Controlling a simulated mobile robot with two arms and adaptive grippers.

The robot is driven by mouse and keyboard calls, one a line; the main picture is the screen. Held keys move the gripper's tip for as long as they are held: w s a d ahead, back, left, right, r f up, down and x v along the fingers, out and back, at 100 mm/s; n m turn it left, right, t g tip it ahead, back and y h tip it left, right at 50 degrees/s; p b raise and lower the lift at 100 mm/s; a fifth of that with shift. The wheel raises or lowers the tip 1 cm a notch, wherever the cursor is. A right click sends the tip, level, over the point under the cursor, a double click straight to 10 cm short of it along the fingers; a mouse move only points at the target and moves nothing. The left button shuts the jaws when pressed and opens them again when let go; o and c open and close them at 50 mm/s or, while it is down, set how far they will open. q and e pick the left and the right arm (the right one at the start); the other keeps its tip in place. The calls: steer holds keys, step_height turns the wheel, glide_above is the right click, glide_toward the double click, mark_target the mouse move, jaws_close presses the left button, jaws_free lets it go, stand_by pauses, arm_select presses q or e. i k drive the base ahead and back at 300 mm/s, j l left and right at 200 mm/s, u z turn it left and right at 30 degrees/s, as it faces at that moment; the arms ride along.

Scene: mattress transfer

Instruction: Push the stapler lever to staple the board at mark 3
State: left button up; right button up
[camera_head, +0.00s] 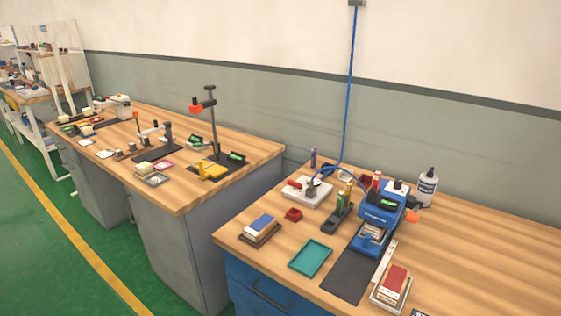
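A blue bench machine (378,212) stands on the right wooden table, with a small green display and an orange-red knob (411,215) on its right side. I cannot tell whether it is the stapler. On the left table, a black upright stand (212,128) carries an orange-red part near its top, and a yellow piece (212,171) lies at its foot. A smaller stand with an orange-tipped arm (140,127) is further left. No board with a readable mark 3 can be made out. Neither of my grippers is in view.
The right table (470,265) holds a teal tray (310,257), a dark mat (347,276), a blue-topped block (261,226), a red-topped block (396,281) and a white bottle (427,187). A gap separates the tables. Green floor (60,250) is clear at left.

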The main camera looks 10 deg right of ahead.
mark_target(413, 217)
steer(key=z, duration=1.35)
